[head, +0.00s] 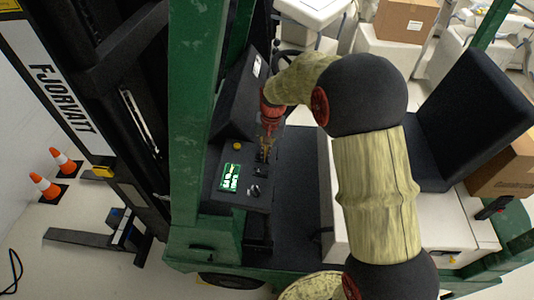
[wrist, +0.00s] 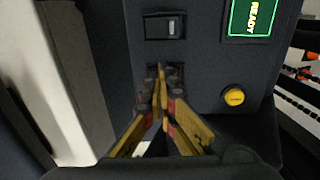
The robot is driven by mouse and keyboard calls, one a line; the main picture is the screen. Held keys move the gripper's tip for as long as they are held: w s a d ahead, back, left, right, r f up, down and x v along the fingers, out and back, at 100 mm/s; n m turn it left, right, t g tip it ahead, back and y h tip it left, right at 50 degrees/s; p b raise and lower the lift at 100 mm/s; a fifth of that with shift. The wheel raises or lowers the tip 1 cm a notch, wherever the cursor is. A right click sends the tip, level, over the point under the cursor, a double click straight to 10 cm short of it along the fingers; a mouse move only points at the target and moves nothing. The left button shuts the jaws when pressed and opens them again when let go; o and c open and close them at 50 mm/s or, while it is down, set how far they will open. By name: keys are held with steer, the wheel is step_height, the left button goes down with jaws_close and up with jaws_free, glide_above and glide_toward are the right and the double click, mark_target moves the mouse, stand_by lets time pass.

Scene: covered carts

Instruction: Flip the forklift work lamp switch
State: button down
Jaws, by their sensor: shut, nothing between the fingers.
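A dark dashboard panel (head: 228,204) stands in front of the seat on the green forklift. In the wrist view, a black rocker switch (wrist: 164,26) in a rectangular frame shows clear of my gripper. My gripper (wrist: 161,68) is shut and empty, its tips over a second dark switch-like part (wrist: 178,72) that they largely hide. I cannot tell whether the tips touch it, nor which switch is for the work lamp. In the head view my gripper (head: 266,158) points down at the panel, right of the lit display.
A green READY display (wrist: 252,18) and a yellow button (wrist: 233,97) sit on the panel beside the switches.

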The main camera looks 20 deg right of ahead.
steer(key=shift+s+a+f, duration=0.15)
steer(key=shift+a+f, duration=0.25)
steer(key=shift+a, duration=0.25)
steer(key=shift+r+p, duration=0.35)
steer(key=shift+r, duration=0.1)
steer(key=d+r, duration=0.3)
steer(key=r, duration=1)
steer(key=shift+s+r+p, duration=0.2)
steer(key=shift+r+p, duration=0.1)
steer(key=shift+r, duration=0.1)
steer(key=shift+d+r, duration=0.1)
